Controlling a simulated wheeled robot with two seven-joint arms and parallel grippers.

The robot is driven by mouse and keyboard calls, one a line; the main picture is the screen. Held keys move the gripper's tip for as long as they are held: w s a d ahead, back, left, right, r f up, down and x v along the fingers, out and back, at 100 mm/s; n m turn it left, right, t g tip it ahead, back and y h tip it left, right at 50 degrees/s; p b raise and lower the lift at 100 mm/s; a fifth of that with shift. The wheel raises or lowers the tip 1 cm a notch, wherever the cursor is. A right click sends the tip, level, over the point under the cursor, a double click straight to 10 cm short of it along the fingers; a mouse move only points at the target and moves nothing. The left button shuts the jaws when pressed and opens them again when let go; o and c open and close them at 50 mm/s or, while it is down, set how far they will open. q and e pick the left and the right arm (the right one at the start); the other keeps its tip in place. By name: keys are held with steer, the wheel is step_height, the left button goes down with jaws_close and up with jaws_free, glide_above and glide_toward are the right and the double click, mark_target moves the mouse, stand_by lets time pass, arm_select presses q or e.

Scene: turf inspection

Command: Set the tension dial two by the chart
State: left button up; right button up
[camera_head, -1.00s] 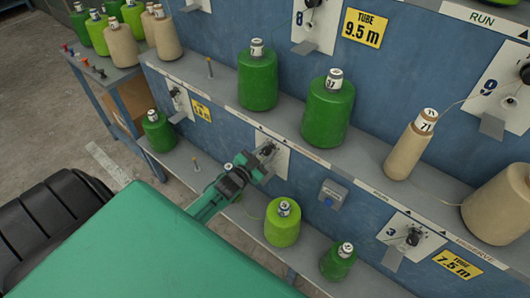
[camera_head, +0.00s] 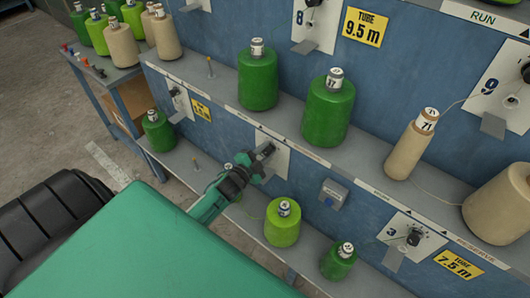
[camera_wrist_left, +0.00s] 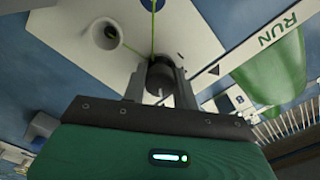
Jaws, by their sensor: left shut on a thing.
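My left gripper (camera_head: 264,154) reaches a white plate (camera_head: 280,157) on the lower blue panel, left of the plate marked 3. In the left wrist view, its two fingers (camera_wrist_left: 160,84) are shut on a dark round dial knob (camera_wrist_left: 160,72) on that white plate (camera_wrist_left: 185,30). A green thread runs above the knob, and a round white eyelet (camera_wrist_left: 107,34) sits to its left. The plate's number and the knob's setting are hidden or too small to read. I see no chart that I can identify. My right gripper is not in view.

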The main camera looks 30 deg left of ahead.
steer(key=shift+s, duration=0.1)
arm_select(q)
steer(key=o, duration=1)
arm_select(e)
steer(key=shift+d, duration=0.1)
arm_select(q)
steer(key=shift+s, duration=0.1)
steer(key=s, duration=0.4)
steer(key=s+b, duration=0.1)
steer(key=s, duration=0.4)
steer(key=s+a+b, duration=0.1)
steer(key=s, duration=0.3)
steer(key=shift+s, duration=0.3)
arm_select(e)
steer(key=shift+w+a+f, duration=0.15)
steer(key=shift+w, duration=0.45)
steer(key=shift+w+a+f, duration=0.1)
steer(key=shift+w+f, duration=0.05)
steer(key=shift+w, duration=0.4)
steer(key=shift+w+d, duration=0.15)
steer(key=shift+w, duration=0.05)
